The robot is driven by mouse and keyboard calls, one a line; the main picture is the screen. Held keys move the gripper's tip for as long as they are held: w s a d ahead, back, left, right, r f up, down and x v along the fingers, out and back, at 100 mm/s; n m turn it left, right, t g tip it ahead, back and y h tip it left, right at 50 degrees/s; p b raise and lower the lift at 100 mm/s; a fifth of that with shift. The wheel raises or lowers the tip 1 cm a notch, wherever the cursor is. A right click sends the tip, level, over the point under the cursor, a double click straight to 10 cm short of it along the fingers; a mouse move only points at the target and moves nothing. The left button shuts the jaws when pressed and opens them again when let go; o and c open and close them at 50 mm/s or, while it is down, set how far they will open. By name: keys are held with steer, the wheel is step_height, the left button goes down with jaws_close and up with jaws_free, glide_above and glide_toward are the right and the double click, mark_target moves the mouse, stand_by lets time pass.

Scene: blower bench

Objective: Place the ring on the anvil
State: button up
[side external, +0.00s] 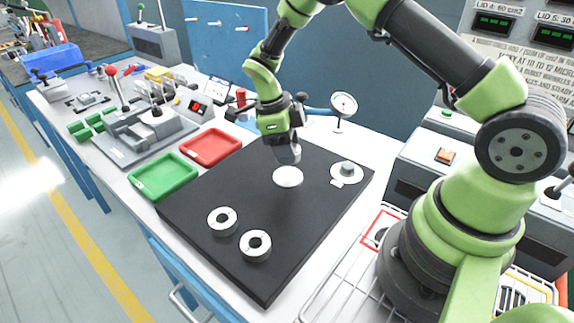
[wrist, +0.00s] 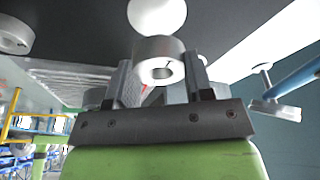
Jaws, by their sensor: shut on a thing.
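My gripper (side external: 284,143) is above the black mat, pointing down, shut on a grey metal ring (wrist: 152,47). The wrist view shows the ring between the two fingers, its hole facing the camera. In the side view the ring (side external: 288,155) is partly hidden by the fingers. It hangs close above a plain white disc (side external: 288,178), which also shows in the wrist view (wrist: 157,14); a gap cannot be judged. Another pale round base with a grey stub (side external: 347,168) stands to the right. I cannot tell for certain which of these is the anvil.
Two more rings (side external: 222,229) (side external: 256,254) lie on the black mat (side external: 200,195) at the front left. A green tray (side external: 165,178) and a red tray (side external: 212,148) lie beyond its left edge. A dial gauge (side external: 343,105) stands behind. The mat's front right is clear.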

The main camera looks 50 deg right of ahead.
mark_target(291, 176)
steer(key=shift+f, duration=2.4)
steer(key=shift+f, duration=0.2)
steer(key=o, duration=1.1)
steer(key=shift+r, duration=0.1)
